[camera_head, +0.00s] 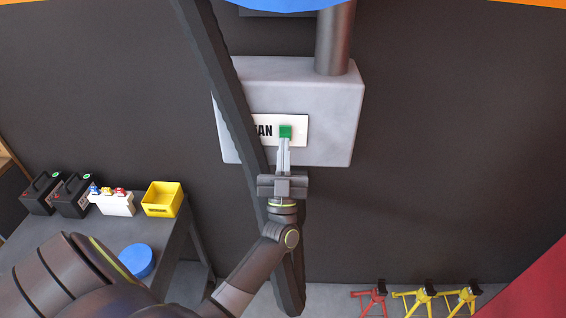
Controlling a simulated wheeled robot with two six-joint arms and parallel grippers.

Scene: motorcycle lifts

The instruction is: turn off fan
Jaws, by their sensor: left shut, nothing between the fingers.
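The fan switch box (330,100) is a grey box on the dark wall, with a pipe running up from its top. A white label plate (302,135) on its front reads "AN", its left part hidden behind a dark slanted bar. A green switch (286,131) sits on the plate. My left gripper (284,143) points up at the switch, its fingers shut and empty. Its tips are right at the switch's lower edge; I cannot tell if they touch. My right gripper is not in view.
A grey bench (165,240) at left holds dark battery-like boxes (72,194), a white holder (112,203), a yellow bin (162,199) and a blue round thing (136,261). Red and yellow stands (415,300) are on the floor at lower right. The slanted bar (222,75) passes close beside the gripper.

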